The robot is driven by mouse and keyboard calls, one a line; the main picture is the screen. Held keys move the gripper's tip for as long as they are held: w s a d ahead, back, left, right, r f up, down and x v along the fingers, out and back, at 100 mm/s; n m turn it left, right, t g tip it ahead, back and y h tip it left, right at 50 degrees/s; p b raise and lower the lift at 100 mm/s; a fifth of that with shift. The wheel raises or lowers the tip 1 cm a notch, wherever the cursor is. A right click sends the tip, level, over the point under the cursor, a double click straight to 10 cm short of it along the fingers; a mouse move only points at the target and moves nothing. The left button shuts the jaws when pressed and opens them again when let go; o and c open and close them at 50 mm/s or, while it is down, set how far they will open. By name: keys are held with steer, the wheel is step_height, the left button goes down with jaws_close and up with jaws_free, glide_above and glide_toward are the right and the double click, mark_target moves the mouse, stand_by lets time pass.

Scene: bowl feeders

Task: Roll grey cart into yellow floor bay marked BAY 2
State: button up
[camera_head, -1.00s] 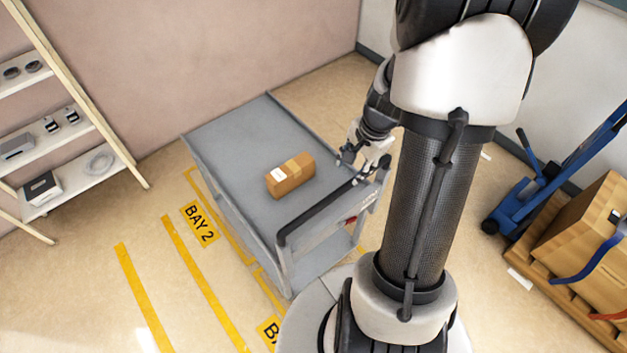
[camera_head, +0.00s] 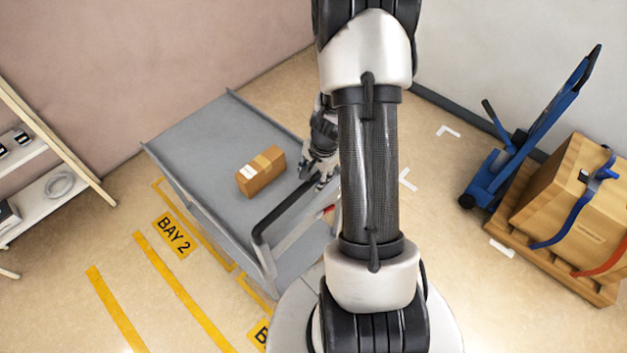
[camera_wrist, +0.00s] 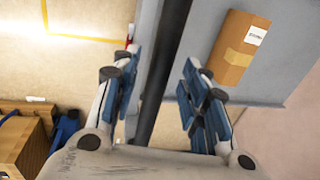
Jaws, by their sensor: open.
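The grey cart (camera_head: 215,140) stands upright at the centre left, with a dark push handle (camera_head: 285,207) along its right end. My gripper (camera_head: 320,175) is at the far part of this handle. In the wrist view, the open fingers of my gripper (camera_wrist: 160,100) stand on either side of the dark handle bar (camera_wrist: 165,70), not closed on it. The yellow BAY 2 label (camera_head: 172,236) lies on the floor just left of the cart. Yellow lines (camera_head: 210,245) run along the cart's left side; the cart hides the floor beneath it, so its fit within the bay is unclear.
A brown box (camera_head: 261,171) rests on the cart top. More yellow floor lines (camera_head: 180,285) lie at lower left. A shelf rack (camera_head: 60,140) stands left. A blue lift truck (camera_head: 530,130) and a strapped crate on a pallet (camera_head: 575,270) stand right. The pink wall is behind.

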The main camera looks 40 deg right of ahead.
steer(key=shift+w+f, duration=0.15)
steer(key=shift+f, duration=0.5)
steer(key=shift+c, duration=0.5)
jaws_close()
